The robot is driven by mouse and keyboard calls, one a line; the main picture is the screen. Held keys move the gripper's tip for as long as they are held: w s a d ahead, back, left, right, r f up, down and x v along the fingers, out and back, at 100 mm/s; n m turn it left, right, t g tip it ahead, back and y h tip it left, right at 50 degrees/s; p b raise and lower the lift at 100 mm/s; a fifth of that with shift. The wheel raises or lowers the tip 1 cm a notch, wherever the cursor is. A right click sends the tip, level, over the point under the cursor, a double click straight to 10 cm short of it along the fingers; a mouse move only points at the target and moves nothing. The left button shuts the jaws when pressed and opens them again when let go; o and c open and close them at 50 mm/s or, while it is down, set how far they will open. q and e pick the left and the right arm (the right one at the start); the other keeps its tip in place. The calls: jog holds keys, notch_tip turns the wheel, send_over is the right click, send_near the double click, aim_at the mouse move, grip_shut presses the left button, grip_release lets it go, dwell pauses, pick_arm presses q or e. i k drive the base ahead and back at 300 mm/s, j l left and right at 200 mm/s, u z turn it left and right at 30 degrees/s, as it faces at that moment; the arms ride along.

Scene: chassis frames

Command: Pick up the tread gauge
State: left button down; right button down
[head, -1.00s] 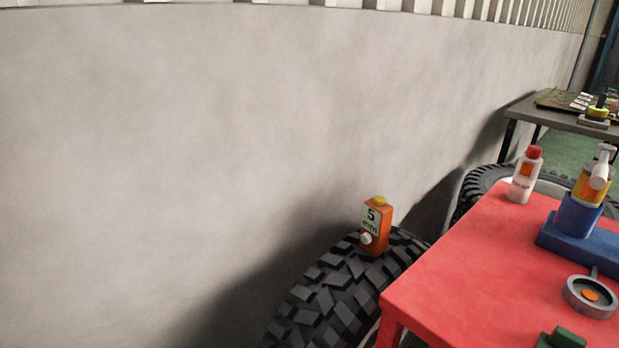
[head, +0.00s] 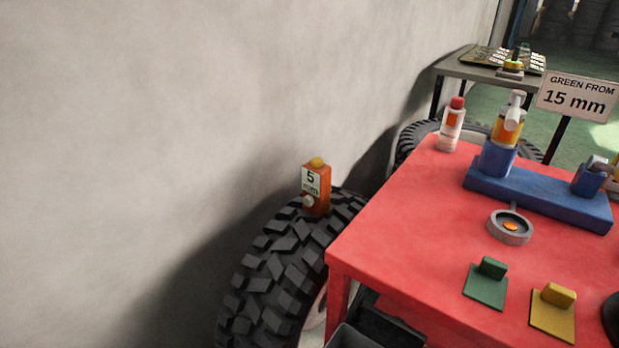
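The tread gauge (head: 317,190) is a small orange block with a yellow top, a pale knob and a white label reading "5 mm". It stands upright on top of a black tyre (head: 268,262) between the grey wall and the red table. Neither of my grippers shows in the head view.
A sign (head: 577,94) reads "GREEN FROM 15 mm". A wall (head: 120,130) closes the left.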

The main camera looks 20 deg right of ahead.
aim_at(316, 183)
jog(key=i+j, duration=0.15)
jog(key=j, duration=0.25)
jog(key=i+j+z, duration=0.15)
jog(key=j, duration=0.2)
jog(key=i+j, duration=0.1)
jog(key=j, duration=0.3)
jog(key=i+j+z, duration=0.15)
jog(key=j, duration=0.25)
